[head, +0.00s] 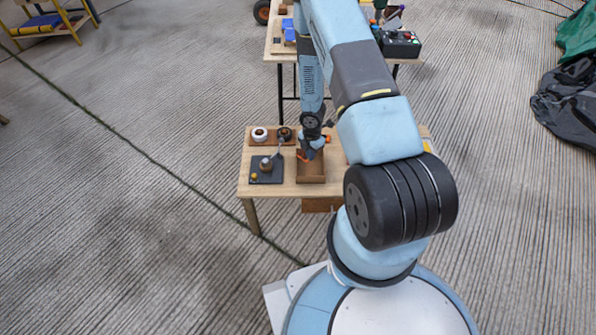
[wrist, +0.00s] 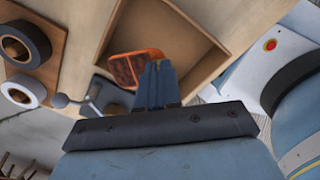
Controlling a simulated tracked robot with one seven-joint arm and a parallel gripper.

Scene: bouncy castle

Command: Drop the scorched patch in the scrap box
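The scorched patch (wrist: 137,67) is orange with a dark brown, mottled middle. My gripper (wrist: 157,72) is shut on it, with the two fingers close together and the patch at their tips. In the head view, orange shows at my gripper (head: 310,151), just above the far part of the scrap box (head: 311,178). The scrap box is an open brown wooden box on the table, and its wall shows in the wrist view (wrist: 222,52). There the patch overlaps the box's edge. I cannot tell its height above the box.
Left of the box are a dark mat (head: 259,178) with a small object on it and a wooden holder (head: 271,141) with a white roll (head: 260,134) and a dark roll. A second table (head: 273,46) with a control box (head: 401,47) stands behind. My arm hides the table's right side.

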